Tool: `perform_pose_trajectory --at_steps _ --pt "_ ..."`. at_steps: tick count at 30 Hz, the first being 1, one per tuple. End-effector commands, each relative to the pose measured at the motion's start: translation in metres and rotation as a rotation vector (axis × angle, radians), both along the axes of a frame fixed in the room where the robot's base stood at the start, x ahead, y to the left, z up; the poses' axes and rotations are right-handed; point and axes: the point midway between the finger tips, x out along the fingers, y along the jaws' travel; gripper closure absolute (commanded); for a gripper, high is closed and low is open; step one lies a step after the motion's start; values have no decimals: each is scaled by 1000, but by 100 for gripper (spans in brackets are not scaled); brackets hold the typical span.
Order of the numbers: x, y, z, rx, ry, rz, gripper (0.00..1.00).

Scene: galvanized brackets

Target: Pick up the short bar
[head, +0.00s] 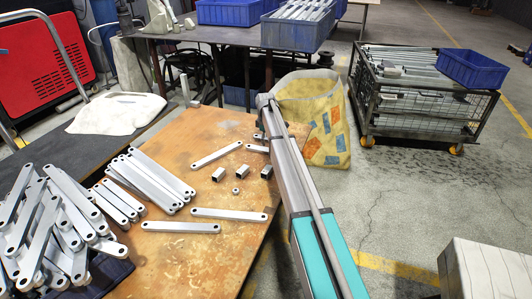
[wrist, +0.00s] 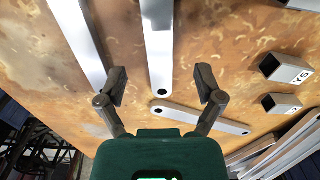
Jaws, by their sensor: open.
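A flat silver bar (wrist: 158,50) runs down from the top edge of the wrist view; its holed end lies between my fingers, touching neither. Its far part is cut off there, and in the head view my arm covers most of it (head: 255,148). A second bar (wrist: 78,35) lies left of it. A third bar (wrist: 205,119), with both ends visible, lies crosswise below; it also shows in the head view (head: 217,154). I cannot tell for sure which bar is the short one. My gripper (wrist: 162,83) is open and empty above the table; my arm hides it in the head view.
Square tube pieces (wrist: 287,67) lie right of the fingers. Two loose bars (head: 229,214) (head: 180,227) lie at the table's front, with stacked bars (head: 150,180) and a heap (head: 45,230) leftward. A yellow sack (head: 312,95) stands beyond the wooden table (head: 200,260).

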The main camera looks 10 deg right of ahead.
Motion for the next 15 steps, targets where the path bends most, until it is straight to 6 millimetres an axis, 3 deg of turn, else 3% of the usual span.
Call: perform_pose_trajectory --at_steps 8,15 --pt "0 0 -3 0 0 0 14" --pt "0 -1 -18 0 0 0 14"
